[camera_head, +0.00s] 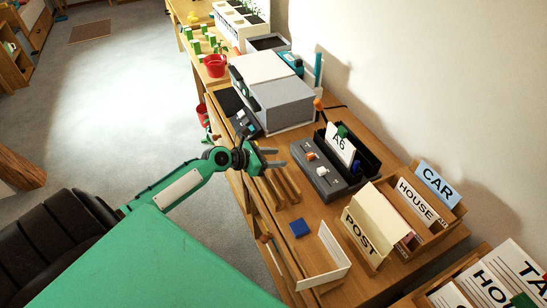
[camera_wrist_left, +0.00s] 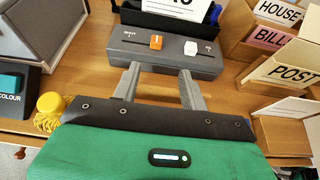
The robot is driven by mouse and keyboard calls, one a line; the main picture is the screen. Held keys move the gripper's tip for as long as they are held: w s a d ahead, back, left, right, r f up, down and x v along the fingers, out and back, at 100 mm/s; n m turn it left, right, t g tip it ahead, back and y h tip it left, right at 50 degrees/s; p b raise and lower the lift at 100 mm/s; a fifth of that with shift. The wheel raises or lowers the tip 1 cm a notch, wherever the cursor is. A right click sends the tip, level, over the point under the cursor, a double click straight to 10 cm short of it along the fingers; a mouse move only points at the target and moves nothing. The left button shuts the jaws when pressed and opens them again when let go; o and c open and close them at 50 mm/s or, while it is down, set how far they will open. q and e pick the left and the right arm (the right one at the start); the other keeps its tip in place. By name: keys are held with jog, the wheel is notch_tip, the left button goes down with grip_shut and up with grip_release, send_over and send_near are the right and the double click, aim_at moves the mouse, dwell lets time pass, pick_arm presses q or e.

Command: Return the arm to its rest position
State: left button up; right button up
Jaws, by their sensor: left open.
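My left arm (camera_head: 180,188) is green with a white panel and comes in from the left over the desk's front edge. Its gripper (camera_head: 283,157) is above the desk, in front of the grey control panel. In the left wrist view the two grey fingers (camera_wrist_left: 158,88) are apart with nothing between them. The panel (camera_wrist_left: 172,50) lies just beyond the fingertips and carries an orange switch (camera_wrist_left: 156,42) and a white switch (camera_wrist_left: 191,47). My right gripper is not in view.
A black holder (camera_head: 362,158) with an A6 card stands behind the panel. A grey box (camera_head: 283,101) is to the left. Wooden sorters labelled POST (camera_head: 362,234), HOUSE and CAR stand right. A blue square (camera_head: 299,227) lies near the front edge. The grey floor (camera_head: 120,115) is open at left.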

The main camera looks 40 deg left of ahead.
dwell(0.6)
